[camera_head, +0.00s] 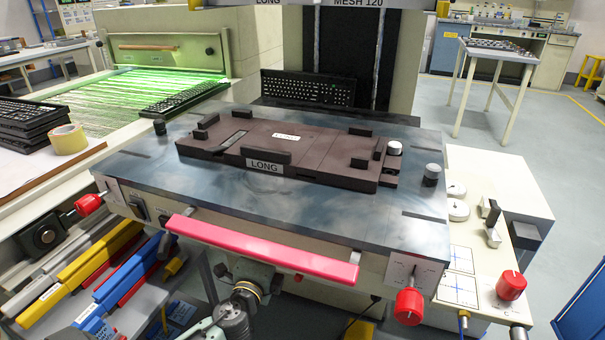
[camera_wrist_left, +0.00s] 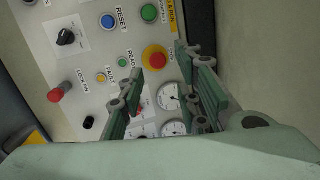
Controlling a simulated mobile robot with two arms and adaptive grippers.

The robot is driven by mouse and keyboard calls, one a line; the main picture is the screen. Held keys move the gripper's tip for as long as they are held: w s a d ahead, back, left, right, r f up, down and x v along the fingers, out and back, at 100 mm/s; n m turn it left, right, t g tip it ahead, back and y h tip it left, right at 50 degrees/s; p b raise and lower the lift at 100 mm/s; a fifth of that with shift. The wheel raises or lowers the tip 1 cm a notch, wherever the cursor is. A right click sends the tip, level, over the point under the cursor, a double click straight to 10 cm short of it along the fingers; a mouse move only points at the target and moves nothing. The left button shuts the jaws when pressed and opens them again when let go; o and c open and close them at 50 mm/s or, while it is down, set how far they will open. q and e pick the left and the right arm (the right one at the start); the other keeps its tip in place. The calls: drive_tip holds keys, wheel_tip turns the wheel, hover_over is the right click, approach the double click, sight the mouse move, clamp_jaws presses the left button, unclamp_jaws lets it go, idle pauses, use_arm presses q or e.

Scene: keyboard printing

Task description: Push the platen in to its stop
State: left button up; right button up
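The platen (camera_head: 270,222) is a blue-grey steel plate at the middle of the head view, standing out in front of the dark column. It bears a dark brown fixture marked LONG (camera_head: 330,163). A pink-red bar handle (camera_head: 262,249) runs along its front edge. My left gripper (camera_wrist_left: 160,83) shows in the left wrist view with its green fingers apart and nothing between them, in front of a control panel. In the head view, part of an arm of mine shows below the handle; no fingertips can be made out there. My right gripper is not in view.
The control panel (camera_wrist_left: 98,75) has a red emergency stop, coloured buttons, a knob and gauges. Red knobs (camera_head: 409,306) sit at the machine's front corners.

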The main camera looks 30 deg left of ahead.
use_arm(q)
drive_tip(key=v, duration=1.2)
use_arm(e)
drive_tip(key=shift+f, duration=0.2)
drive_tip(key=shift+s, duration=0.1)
